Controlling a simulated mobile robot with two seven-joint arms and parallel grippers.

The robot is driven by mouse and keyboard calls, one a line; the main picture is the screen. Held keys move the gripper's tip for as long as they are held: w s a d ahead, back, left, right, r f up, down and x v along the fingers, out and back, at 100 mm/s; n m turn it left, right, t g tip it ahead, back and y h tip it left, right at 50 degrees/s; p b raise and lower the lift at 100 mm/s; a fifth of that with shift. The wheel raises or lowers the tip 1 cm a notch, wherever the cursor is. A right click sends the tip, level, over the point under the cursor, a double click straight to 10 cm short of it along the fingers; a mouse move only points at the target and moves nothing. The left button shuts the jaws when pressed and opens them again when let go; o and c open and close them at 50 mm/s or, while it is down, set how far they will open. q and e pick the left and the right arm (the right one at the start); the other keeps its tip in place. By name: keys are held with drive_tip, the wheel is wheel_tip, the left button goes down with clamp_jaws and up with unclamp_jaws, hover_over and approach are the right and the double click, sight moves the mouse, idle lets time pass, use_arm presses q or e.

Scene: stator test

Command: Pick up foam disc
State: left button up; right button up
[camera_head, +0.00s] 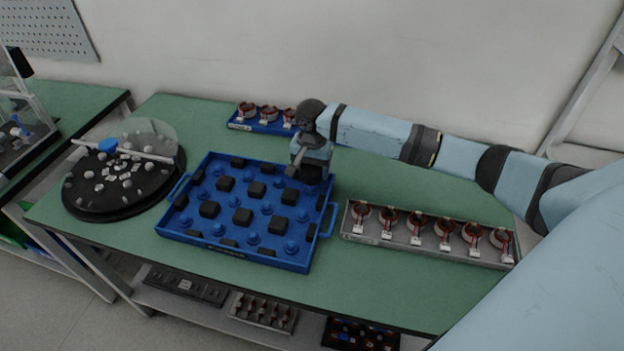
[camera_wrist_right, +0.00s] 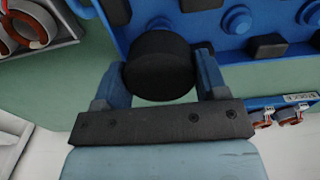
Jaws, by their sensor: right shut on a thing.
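In the right wrist view a dark, round foam disc (camera_wrist_right: 160,66) sits between the two fingers of my right gripper (camera_wrist_right: 160,78). The fingers are shut on its sides. In the head view my right gripper (camera_head: 298,172) points down at the back right corner of the blue tray (camera_head: 175,215), and the disc is hardly told apart from it there. Whether the disc touches the tray is unclear. The tray also shows in the right wrist view (camera_wrist_right: 288,72). My left gripper is not in view.
The blue tray holds blue pegs and black blocks. A grey tray (camera_head: 348,232) of copper-wound stators lies to its right, a small blue stator tray (camera_head: 240,126) behind. A black turntable (camera_head: 125,205) stands left. The green table (camera_head: 375,285) is clear in front.

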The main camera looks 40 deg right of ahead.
sight(312, 168)
wheel_tip(312, 168, up, 15)
drive_tip(key=shift+p, duration=0.35)
drive_tip(key=shift+a+f, duration=0.1)
drive_tip(key=shift+f, duration=0.05)
